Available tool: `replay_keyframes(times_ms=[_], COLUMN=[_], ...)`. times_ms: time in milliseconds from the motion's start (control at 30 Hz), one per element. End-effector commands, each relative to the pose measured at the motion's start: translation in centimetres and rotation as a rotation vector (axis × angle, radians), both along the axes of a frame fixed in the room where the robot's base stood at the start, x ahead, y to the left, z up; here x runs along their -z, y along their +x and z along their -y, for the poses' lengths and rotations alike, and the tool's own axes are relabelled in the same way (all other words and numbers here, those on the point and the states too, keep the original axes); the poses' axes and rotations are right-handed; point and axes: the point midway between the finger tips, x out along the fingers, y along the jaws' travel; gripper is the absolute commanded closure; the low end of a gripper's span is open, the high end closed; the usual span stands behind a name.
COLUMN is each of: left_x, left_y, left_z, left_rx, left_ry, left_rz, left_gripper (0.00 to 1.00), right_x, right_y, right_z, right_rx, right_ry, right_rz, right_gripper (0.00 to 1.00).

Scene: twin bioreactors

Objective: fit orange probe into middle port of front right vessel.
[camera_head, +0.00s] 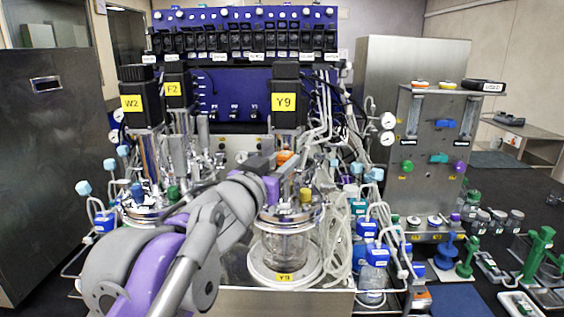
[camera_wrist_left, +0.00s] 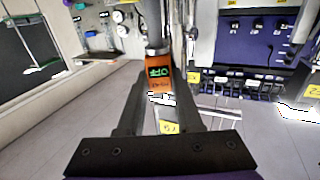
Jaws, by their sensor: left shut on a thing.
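The front right vessel (camera_head: 284,248) is a glass jar with a metal lid, standing on a white round base with a yellow Y9 label. My left gripper (camera_head: 276,165) is over its lid, below the black Y9 motor. It is shut on the orange probe (camera_head: 284,157), which also shows between the two dark fingers in the left wrist view (camera_wrist_left: 159,74). The probe's orange head bears green lettering. My gripper and arm hide part of the lid, so I cannot tell whether the probe's lower end is in the middle port. My right gripper is out of view.
A yellow-capped fitting (camera_head: 306,195) stands on the lid. White tubes (camera_head: 340,225) hang close at the right. Another vessel (camera_head: 140,205) with blue and green caps stands at the left. Blue-capped bottles (camera_head: 372,255) stand at the right front. A steel control cabinet (camera_head: 432,150) stands behind them.

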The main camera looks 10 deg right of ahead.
Motion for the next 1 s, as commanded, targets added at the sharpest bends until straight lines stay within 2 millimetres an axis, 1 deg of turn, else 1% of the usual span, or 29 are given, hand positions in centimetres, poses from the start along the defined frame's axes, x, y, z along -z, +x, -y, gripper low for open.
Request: replay_keyframes(times_ms=[233,567,1000], left_x=[0.08,0.86,0.8], left_y=[0.0,0.02,0.02], left_z=[0.0,-0.03,-0.02], left_rx=[0.0,0.0,0.0], left_ry=[0.0,0.0,0.0], left_rz=[0.0,0.0,0.0], left_gripper=[1.0,1.0,1.0], right_x=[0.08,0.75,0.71], right_y=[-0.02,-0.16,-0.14], right_z=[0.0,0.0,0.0], right_rx=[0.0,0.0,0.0], right_ry=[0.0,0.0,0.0], right_rz=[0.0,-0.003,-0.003], right_gripper=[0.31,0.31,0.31])
